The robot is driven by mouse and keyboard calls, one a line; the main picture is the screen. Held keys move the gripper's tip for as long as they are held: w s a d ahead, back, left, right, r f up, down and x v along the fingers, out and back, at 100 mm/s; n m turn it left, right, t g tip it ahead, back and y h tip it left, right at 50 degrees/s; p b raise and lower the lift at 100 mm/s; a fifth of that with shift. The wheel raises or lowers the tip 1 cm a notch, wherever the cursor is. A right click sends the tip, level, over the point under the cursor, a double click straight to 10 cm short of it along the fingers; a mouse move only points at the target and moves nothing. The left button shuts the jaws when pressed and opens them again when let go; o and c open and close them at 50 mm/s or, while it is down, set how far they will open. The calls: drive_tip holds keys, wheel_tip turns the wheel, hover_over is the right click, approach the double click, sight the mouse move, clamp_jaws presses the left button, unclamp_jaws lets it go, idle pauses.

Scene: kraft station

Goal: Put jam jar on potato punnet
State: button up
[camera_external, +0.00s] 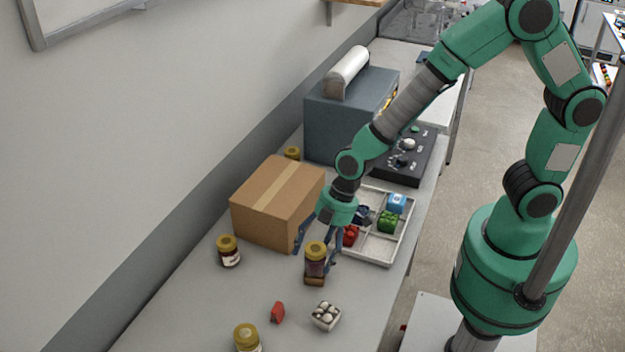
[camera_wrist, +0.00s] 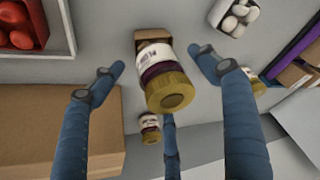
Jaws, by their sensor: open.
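A jam jar (camera_external: 316,262) with a gold lid and dark contents stands upright, apparently on a small brown punnet (camera_external: 314,281). In the wrist view the jar (camera_wrist: 163,82) covers much of the brown punnet (camera_wrist: 153,36), so its contents are hidden and I cannot confirm potatoes. My gripper (camera_external: 318,250) is open, pointing down, with its blue fingers around the jar. In the wrist view my gripper (camera_wrist: 158,70) shows clear gaps between its fingertips and the jar.
A cardboard box (camera_external: 278,203) stands close left of my gripper. A white tray (camera_external: 378,253) with coloured items lies to the right. Other jars (camera_external: 228,252) (camera_external: 247,340), a red item (camera_external: 278,312) and a white punnet (camera_external: 326,316) of pale round items stand nearby.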

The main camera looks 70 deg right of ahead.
drive_tip(key=p+v, duration=0.1)
drive_tip(key=v, duration=1)
drive_tip(key=shift+p, duration=0.35)
drive_tip(key=s+d+r+m+t+h, duration=0.1)
drive_tip(key=s+d+r+m, duration=0.15)
drive_tip(key=d+r, duration=0.4)
drive_tip(key=s+d+r+m, duration=0.2)
drive_tip(key=s+d+r, duration=0.1)
drive_tip(key=d+r, duration=0.4)
drive_tip(key=s+d+r+m+t+h, duration=0.2)
drive_tip(key=s+d+r+m, duration=0.4)
drive_tip(key=s+d+r, duration=0.3)
drive_tip(key=s+d, duration=0.2)
drive_tip(key=s, duration=0.2)
drive_tip(key=shift+d+h, duration=0.2)
drive_tip(key=shift+h, duration=0.1)
drive_tip(key=shift+s+m, duration=0.1)
drive_tip(key=shift+m, duration=0.15)
